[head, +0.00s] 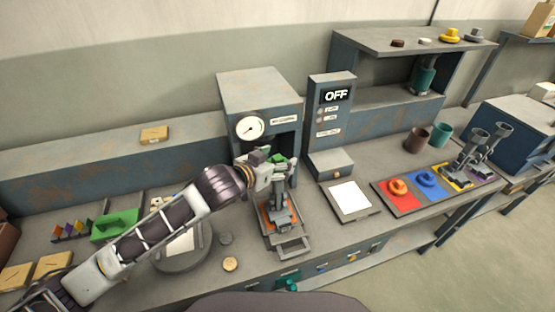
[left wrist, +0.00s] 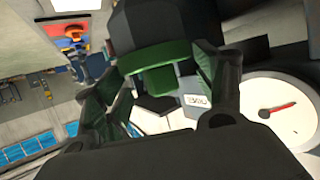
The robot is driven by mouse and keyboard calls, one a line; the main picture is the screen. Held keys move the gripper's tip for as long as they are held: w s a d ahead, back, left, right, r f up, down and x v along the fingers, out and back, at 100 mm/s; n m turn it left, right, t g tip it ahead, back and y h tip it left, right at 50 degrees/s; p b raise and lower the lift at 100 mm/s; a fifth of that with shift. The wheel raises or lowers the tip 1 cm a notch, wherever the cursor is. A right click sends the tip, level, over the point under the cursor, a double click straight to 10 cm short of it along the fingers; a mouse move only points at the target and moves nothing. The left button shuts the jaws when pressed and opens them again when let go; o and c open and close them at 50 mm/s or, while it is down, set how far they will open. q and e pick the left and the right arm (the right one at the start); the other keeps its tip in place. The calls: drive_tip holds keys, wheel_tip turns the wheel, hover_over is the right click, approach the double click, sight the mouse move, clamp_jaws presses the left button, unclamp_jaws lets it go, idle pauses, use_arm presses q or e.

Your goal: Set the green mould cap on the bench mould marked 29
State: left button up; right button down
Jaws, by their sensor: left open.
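My left gripper (head: 280,163) is open in front of the gauge cabinet, above the grey bench mould (head: 281,212). A green piece, which looks like the green mould cap (head: 279,158), shows at its fingertips. In the left wrist view, a green part (left wrist: 163,80) lies between the spread fingers, below a dark round body (left wrist: 160,28). I cannot tell whether the cap touches the mould. The mould stands upright on an orange-based tray with a front handle. No number 29 is readable. My right gripper is not in view.
A gauge cabinet (head: 262,90) stands close behind the mould, with a control box reading OFF (head: 336,96) beside it. To the right are a white pad (head: 350,196), coloured pads with orange and blue caps, and two grey upright devices (head: 480,143). A green carrier (head: 115,224) is at left.

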sight(274, 161)
use_arm(q)
drive_tip(key=shift+s+a+r+p, duration=0.3)
drive_tip(key=shift+s+a+p, duration=0.05)
drive_tip(key=shift+s, duration=0.15)
drive_tip(key=shift+p+v, duration=0.4)
drive_tip(key=shift+v, duration=0.6)
drive_tip(key=shift+s+a+r, duration=0.1)
drive_tip(key=shift+s+a, duration=0.15)
drive_tip(key=shift+s, duration=0.05)
drive_tip(key=shift+p+v, duration=0.65)
drive_tip(key=shift+v, duration=0.55)
drive_tip(key=shift+p+v, duration=0.6)
drive_tip(key=shift+v, duration=1.25)
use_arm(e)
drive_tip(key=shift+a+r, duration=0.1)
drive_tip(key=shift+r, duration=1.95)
